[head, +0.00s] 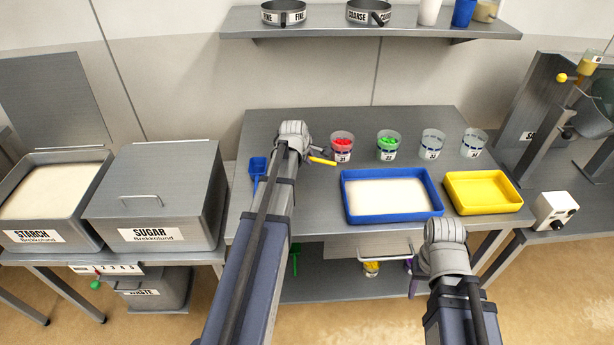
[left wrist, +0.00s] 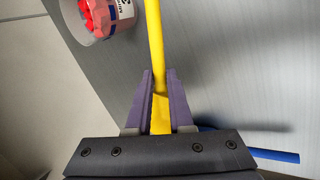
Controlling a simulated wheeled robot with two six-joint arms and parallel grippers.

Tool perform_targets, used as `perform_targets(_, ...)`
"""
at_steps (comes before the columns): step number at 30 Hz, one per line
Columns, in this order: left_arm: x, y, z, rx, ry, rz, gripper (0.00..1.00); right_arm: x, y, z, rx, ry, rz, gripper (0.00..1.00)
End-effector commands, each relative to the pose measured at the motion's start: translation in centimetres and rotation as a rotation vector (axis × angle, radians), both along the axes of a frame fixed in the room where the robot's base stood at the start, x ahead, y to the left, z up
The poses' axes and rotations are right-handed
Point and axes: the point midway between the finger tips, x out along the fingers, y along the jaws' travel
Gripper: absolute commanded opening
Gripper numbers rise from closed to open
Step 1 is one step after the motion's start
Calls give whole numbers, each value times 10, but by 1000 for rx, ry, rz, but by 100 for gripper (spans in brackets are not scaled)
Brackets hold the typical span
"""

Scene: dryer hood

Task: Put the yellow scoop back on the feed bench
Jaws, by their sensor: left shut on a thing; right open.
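My left gripper (head: 305,153) is over the back left of the middle bench (head: 318,208), which I take as the feed bench. In the left wrist view its purple fingers (left wrist: 160,98) are shut on the yellow scoop (left wrist: 155,45) by its handle. In the head view only a short yellow piece of the scoop (head: 322,161) shows beside the gripper; the arm hides the rest. I cannot tell whether the scoop touches the bench top. My right gripper (head: 444,240) is open at the bench's front edge, below the blue tray, its fingers mostly hidden.
A blue scoop (head: 258,166) lies at the bench's left edge. A cup of red pieces (head: 342,147) stands close right of my left gripper, with a green-filled cup (head: 388,146) beyond. A blue tray (head: 440,206) and yellow tray (head: 483,192) fill the right. A shelf (head: 340,30) hangs above.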

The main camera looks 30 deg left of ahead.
Motion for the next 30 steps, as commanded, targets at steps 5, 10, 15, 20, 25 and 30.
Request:
perform_targets(5, 0, 0, -17, 0, 0, 0, 0, 0, 0, -17, 0, 0, 0, 50)
perform_targets(10, 0, 0, -19, 0, 0, 0, 0, 0, 0, -19, 0, 0, 0, 50)
perform_targets(15, 0, 0, -38, 0, 0, 0, 0, 0, 0, -38, 0, 0, 0, 50)
perform_targets(20, 0, 0, -54, 0, 0, 0, 0, 0, 0, -54, 0, 0, 0, 50)
perform_targets(25, 0, 0, -52, 0, 0, 0, 0, 0, 0, -52, 0, 0, 0, 50)
perform_targets(30, 0, 0, -54, 0, 0, 0, 0, 0, 0, -54, 0, 0, 0, 50)
